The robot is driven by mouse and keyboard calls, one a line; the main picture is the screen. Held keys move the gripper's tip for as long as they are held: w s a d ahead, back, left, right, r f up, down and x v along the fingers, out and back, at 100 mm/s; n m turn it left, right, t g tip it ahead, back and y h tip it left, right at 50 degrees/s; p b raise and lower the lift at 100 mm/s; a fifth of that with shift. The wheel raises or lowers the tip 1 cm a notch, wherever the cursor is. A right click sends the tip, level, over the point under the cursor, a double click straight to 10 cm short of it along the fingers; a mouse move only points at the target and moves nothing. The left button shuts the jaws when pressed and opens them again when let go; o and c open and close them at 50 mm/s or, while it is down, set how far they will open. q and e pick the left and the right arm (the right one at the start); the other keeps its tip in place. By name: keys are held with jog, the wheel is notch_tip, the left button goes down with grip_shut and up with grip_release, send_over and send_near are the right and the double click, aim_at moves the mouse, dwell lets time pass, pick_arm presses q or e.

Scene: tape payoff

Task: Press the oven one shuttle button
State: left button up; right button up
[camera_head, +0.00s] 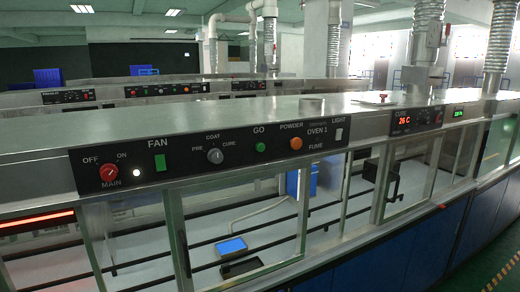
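A black control panel (210,155) runs along the front edge of the metal housing. The words "OVEN 1" stand on its right part, with a small line above them too blurred to read. Left of these words is an orange round button (296,143), under the word "POWDER". Further left is a green round button (260,147) under "GO". I cannot tell from the lettering which of the two is the shuttle button. Neither of my grippers is in view.
The panel also holds a red main knob (109,172), a green fan switch (160,162), a grey coat knob (215,156) and a white light switch (339,133). A temperature panel (415,120) reads 26 C. Glass panes and frames stand below the panel.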

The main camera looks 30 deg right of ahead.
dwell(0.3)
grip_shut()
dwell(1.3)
